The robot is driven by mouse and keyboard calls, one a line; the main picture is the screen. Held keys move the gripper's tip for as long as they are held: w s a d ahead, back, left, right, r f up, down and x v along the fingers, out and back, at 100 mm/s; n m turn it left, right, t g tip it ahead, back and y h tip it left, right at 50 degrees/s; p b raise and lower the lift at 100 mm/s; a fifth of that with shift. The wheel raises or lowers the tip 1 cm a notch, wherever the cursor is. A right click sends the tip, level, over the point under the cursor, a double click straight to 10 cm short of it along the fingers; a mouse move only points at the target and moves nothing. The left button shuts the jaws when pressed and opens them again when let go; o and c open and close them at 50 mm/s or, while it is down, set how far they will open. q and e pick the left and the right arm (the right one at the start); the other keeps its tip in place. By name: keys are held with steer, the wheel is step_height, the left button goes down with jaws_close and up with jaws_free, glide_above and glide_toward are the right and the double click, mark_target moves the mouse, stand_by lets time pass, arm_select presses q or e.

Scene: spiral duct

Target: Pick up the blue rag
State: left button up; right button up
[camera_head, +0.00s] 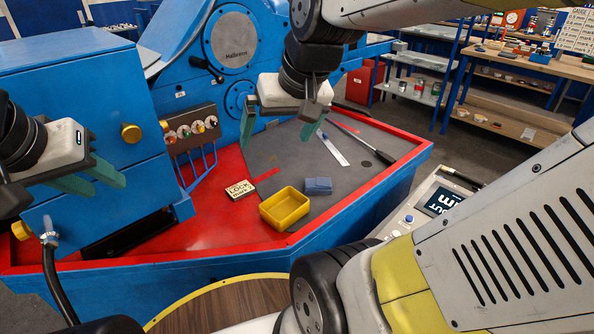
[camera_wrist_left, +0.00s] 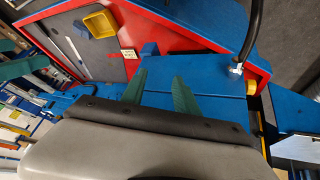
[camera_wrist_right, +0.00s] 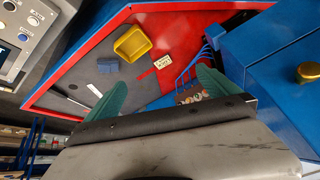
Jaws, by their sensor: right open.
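The blue rag (camera_head: 318,186) is a small folded block-like piece lying on the grey mat of the red-edged bench, right of the yellow tray. It also shows in the right wrist view (camera_wrist_right: 108,66), left of the tray. My right gripper (camera_head: 280,125) is open and empty, fingers pointing down, above and behind the rag and clear of it. My left gripper (camera_head: 108,181) is open and empty beside the blue machine housing at the left, far from the rag.
The yellow tray (camera_head: 285,208) and a block marked LOCK (camera_head: 240,190) lie close left of the rag. A steel ruler (camera_head: 333,149) and a dark rod lie behind it. A valve panel (camera_head: 190,128) stands left. The mat front-right of the rag is clear.

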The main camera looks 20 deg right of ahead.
steer(key=w+d+f+m+g+h, duration=0.15)
steer(key=w+d+f, duration=0.3)
steer(key=w, duration=0.55)
steer(key=m+g, duration=0.3)
steer(key=g, duration=0.1)
glide_above(318, 182)
step_height(318, 182, down, 24)
steer(key=shift+s+a+f, duration=0.1)
steer(key=shift+s+f, duration=0.05)
steer(key=shift+f, duration=0.1)
step_height(318, 182, down, 5)
steer(key=shift+f, duration=0.1)
steer(key=shift+c, duration=0.4)
steer(key=c, duration=1.3)
steer(key=shift+o, duration=0.2)
step_height(318, 182, up, 10)
